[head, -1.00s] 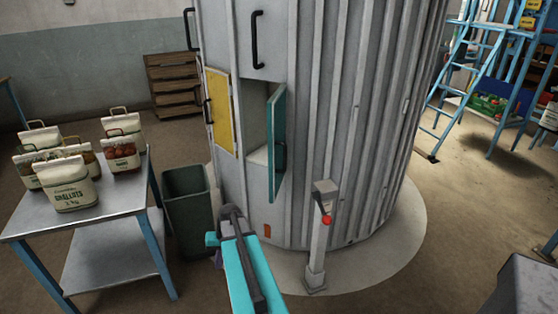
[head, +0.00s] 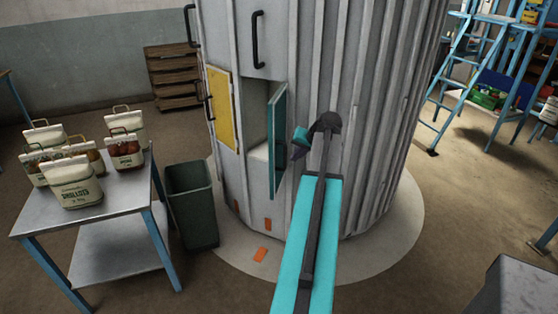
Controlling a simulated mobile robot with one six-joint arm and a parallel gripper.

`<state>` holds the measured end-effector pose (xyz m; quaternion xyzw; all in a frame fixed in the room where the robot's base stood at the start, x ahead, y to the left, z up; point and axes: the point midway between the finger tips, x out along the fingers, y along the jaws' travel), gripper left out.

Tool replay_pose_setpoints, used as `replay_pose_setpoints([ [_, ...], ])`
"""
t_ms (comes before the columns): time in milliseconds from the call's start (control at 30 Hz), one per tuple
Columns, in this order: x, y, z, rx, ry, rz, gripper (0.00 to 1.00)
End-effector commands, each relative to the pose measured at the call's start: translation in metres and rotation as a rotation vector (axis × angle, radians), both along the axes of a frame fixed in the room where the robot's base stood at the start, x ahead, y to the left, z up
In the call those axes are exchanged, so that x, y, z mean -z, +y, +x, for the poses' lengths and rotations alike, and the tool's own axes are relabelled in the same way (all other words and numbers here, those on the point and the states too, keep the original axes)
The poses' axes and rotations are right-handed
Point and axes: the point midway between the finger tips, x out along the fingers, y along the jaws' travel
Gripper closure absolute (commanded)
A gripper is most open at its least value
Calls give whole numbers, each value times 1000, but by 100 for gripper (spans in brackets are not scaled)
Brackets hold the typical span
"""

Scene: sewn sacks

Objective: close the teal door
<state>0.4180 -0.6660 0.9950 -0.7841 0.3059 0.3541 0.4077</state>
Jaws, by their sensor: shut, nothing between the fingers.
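The teal door (head: 278,142) stands open on the side of the grey ribbed silo (head: 340,70), swung outward and seen nearly edge-on. The pale opening (head: 256,112) shows to its left. My gripper (head: 298,153) is at the end of my raised teal arm, just right of the door in the picture. It is shut and small in view, with its fingertips hard to make out. It holds nothing. I cannot tell whether it touches the door.
A yellow door (head: 221,106) is left of the opening. A green bin (head: 192,205) and a metal table (head: 115,205) with several sacks (head: 72,185) stand at left. Blue ladder steps (head: 465,70) are at right. The floor at right is mostly clear.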

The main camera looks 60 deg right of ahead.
Motion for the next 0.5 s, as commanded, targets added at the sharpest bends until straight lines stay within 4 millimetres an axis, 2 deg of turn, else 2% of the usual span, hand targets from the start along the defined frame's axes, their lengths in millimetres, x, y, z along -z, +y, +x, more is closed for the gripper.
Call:
replay_pose_setpoints([
  [100, -10, -7, -7, 12, -9, -8, 100],
  [500, -9, -7, -7, 12, -9, -8, 100],
])
